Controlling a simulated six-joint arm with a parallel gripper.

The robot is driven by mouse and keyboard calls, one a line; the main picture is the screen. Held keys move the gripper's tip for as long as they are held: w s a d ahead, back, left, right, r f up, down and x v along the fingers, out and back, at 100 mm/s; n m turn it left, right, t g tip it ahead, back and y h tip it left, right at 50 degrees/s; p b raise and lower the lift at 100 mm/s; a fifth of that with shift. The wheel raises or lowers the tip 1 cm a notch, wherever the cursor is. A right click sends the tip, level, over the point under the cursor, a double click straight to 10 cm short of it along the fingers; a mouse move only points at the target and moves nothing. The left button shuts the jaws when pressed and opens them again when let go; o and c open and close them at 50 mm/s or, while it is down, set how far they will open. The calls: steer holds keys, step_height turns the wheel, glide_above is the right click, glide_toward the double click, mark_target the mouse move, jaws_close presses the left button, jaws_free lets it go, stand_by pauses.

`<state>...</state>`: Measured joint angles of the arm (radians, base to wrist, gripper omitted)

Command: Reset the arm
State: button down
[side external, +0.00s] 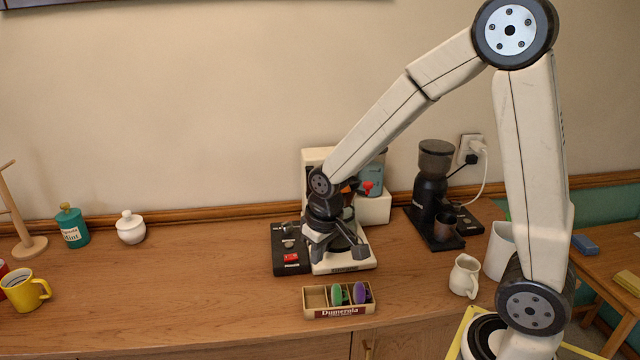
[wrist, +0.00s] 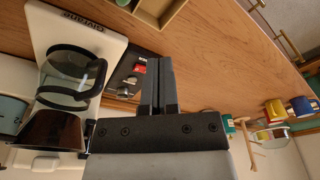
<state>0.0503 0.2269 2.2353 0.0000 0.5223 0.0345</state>
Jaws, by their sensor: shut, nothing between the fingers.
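My gripper (side external: 318,248) hangs in front of the white coffee machine (side external: 313,163), over its base and close to the black unit (side external: 290,262) with the red switch. In the wrist view my gripper (wrist: 158,62) has its two dark fingers together, with nothing between them. The arm reaches down to it from the upper right. I cannot tell from the side view whether the fingertips touch anything. The glass carafe (wrist: 72,78) shows beside the fingers in the wrist view; my gripper partly hides it in the side view.
A wooden pod box (side external: 317,311) with green and purple discs stands in front. A black grinder (side external: 430,192) and white jug (side external: 465,276) are at right. A teal jar (side external: 72,228), sugar bowl (side external: 131,228) and yellow mug (side external: 22,291) are left. The counter (side external: 190,280) between is clear.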

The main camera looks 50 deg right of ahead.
steer(key=s+a+n, duration=0.1)
steer(key=s, duration=0.7)
steer(key=shift+s+a+f+t, duration=0.15)
steer(key=shift+a+f+t, duration=0.1)
steer(key=shift+a+t, duration=0.15)
